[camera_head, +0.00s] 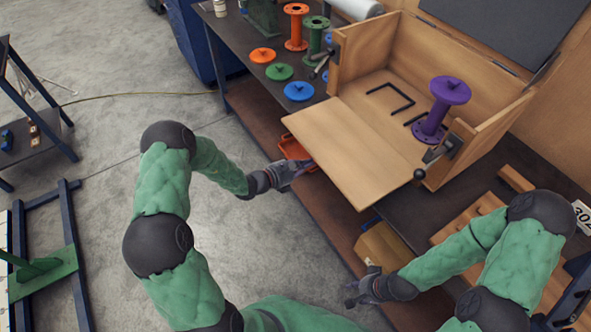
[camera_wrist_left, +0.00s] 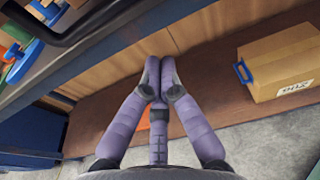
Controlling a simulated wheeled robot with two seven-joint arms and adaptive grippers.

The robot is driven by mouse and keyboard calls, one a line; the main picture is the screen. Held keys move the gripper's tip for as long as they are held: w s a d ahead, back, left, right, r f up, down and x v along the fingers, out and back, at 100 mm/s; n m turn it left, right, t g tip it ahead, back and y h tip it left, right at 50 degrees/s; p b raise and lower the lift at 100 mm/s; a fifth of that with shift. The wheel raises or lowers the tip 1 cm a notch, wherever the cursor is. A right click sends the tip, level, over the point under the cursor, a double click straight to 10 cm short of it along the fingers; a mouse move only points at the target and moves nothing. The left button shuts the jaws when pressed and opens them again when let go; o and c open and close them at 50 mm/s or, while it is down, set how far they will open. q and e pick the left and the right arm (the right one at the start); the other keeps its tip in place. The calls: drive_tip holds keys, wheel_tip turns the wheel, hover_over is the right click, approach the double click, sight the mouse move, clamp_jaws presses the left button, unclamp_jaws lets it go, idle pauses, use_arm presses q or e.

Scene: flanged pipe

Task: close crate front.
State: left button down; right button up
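The wooden crate (camera_head: 400,45) stands on the workbench. Its front panel (camera_head: 345,150) is folded down, nearly flat, and sticks out past the bench's front edge. A purple spool (camera_head: 436,110) stands inside near the right wall. My left gripper (camera_head: 306,165) is beside the panel's left outer edge, seemingly lower than it; whether they touch is unclear. In the left wrist view its purple fingers (camera_wrist_left: 159,68) are together at the tips, with nothing seen between them. My right gripper (camera_head: 352,294) is small in view, in front of the bench, away from the panel; its opening is unclear.
Orange, green and blue discs (camera_head: 298,91) and upright spools (camera_head: 296,28) stand left of the crate. A black bracket (camera_head: 390,100) lies inside it. A cardboard box (camera_wrist_left: 282,62) and an orange bin (camera_head: 293,148) sit below the bench top. Open floor lies left.

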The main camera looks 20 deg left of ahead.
use_arm(q)
drive_tip(key=shift+w+d+r, duration=0.15)
drive_tip(key=shift+r, duration=0.8)
drive_tip(key=shift+w+d+r, duration=0.1)
drive_tip(key=shift+r, duration=0.85)
